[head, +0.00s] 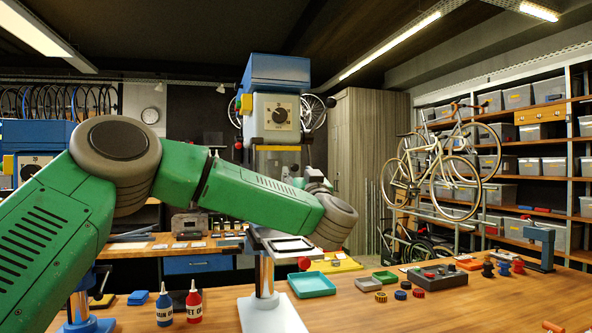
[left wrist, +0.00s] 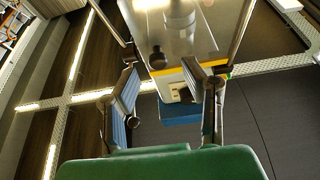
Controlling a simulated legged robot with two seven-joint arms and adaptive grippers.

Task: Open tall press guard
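The tall press (head: 276,72) stands at the centre of the bench, with a blue head and a round dial. Its clear guard (head: 278,158) hangs below the dial with a yellow-and-black top edge and looks lowered. My green left arm hides its lower part. My left gripper (head: 318,184) is beside the guard, partly hidden by my arm. In the left wrist view its fingers (left wrist: 158,66) are open, with a dark round knob (left wrist: 157,57) on the guard between or just beyond the tips. I cannot tell whether they touch. My right gripper is not in view.
Another blue press (head: 36,136) is at the left. A teal tray (head: 311,285), a blue bottle (head: 164,308), a red bottle (head: 194,304) and a grey box with knobs (head: 438,277) are on the bench. The right front of the bench is mostly clear.

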